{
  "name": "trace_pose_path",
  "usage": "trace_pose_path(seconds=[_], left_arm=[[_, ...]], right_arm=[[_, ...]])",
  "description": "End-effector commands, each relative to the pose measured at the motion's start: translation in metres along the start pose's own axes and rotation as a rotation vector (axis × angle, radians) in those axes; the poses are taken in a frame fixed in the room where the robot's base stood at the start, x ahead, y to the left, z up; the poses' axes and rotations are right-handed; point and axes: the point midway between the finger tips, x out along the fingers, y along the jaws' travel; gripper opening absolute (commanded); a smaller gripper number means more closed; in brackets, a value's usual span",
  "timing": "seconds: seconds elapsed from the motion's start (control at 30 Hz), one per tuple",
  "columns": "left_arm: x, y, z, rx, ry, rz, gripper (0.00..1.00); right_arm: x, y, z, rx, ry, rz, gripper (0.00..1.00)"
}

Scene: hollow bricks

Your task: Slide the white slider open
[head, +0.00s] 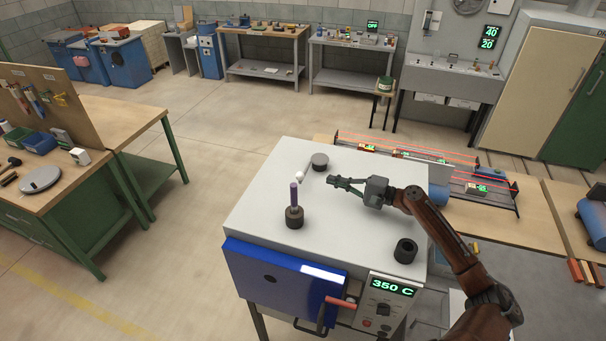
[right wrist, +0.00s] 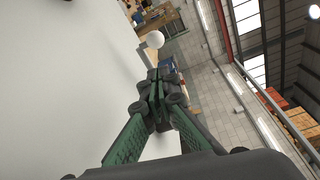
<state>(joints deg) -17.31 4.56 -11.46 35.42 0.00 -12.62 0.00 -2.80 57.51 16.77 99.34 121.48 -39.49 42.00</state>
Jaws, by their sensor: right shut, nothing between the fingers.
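A white ball knob (head: 300,176) stands near the back left of the grey furnace top (head: 262,205). It also shows in the right wrist view (right wrist: 155,39), just past my fingertips, beside a thin grey strip. My right gripper (head: 331,181) reaches in from the right over the top. Its fingers are shut and empty, to the right of the knob and apart from it in the head view. In the right wrist view the shut fingertips (right wrist: 157,84) point toward the knob. I cannot tell how the slider is guided. My left gripper is not in view.
A purple rod stands upright in a dark holder (head: 294,217). A grey round cap (head: 320,160) lies behind the gripper and a dark ring (head: 405,250) lies at the right. The blue door (head: 275,280) and the 350 C display (head: 392,287) are in front.

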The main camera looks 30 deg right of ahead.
Motion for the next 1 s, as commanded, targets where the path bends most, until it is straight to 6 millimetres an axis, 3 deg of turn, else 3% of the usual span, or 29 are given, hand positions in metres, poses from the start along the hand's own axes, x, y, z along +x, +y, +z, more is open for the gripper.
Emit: trace_pose_path(seconds=[0.33,0.73,1.0], left_arm=[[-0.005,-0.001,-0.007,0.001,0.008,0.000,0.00],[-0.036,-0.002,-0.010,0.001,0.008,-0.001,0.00],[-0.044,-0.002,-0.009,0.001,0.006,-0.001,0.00]], right_arm=[[0.010,-0.002,0.001,-0.003,-0.002,-0.001,0.00],[0.077,-0.004,0.001,-0.003,-0.002,0.000,0.00],[0.101,-0.001,0.000,-0.003,-0.001,0.001,0.00]])
